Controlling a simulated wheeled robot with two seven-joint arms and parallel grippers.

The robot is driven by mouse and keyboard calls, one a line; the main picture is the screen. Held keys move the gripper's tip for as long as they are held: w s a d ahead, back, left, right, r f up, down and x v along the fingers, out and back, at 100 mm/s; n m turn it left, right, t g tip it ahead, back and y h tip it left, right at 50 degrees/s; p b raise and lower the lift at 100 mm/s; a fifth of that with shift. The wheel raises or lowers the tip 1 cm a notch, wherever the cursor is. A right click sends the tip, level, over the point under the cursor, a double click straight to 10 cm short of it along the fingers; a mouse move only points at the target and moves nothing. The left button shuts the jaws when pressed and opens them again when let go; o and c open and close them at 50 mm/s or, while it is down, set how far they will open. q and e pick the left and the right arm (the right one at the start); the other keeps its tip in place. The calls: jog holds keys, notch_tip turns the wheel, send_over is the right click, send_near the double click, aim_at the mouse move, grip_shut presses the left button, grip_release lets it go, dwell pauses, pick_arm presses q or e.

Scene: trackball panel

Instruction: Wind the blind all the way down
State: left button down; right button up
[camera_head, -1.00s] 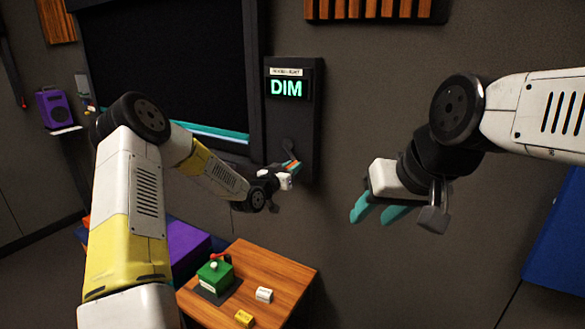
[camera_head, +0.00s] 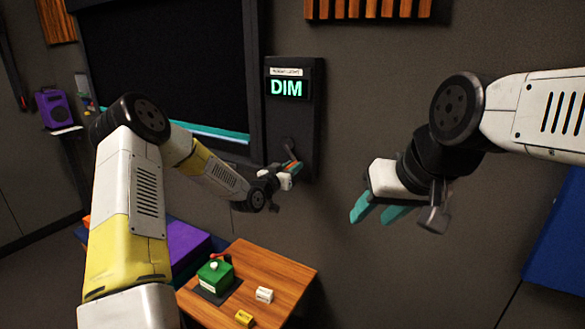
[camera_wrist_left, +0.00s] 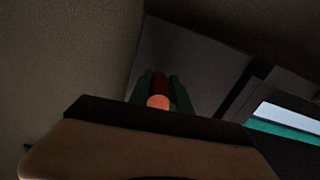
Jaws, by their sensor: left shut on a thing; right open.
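The blind (camera_head: 165,65) is a dark sheet that covers most of the window, with a teal bar along its lower edge. A thin bright strip shows under the bar; both also show at the right of the left wrist view. The crank (camera_head: 289,145) is on a dark wall panel (camera_head: 305,125) below a lit "DIM" display (camera_head: 287,88). My left gripper (camera_head: 292,169) is shut on its orange-red handle (camera_wrist_left: 158,102), which sits between the teal fingers in the left wrist view. My right gripper (camera_head: 378,208) is open and empty, apart from the wall.
A small wooden table (camera_head: 280,270) below holds a green box (camera_head: 214,273) with a red lever, a white block (camera_head: 264,295) and a yellow block (camera_head: 244,318). A purple speaker (camera_head: 58,109) is at the far left. A blue panel (camera_head: 560,245) is at the right.

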pick_arm(q)
jog(key=shift+m, duration=0.6)
jog(key=shift+w+a+f+m, duration=0.3)
jog(key=shift+a+m, duration=0.3)
jog(key=shift+m, duration=0.55)
jog(key=shift+w+a+f+m, duration=0.25)
jog(key=shift+w+a+m, duration=0.3)
jog(key=shift+m, duration=0.65)
jog(key=shift+w+a+f+m, duration=0.25)
jog(key=shift+a+m, duration=0.45)
jog(key=shift+m, duration=0.45)
jog(key=c, duration=1.3)
grip_release()
jog(key=shift+o, duration=0.2)
jog(key=shift+a, duration=0.1)
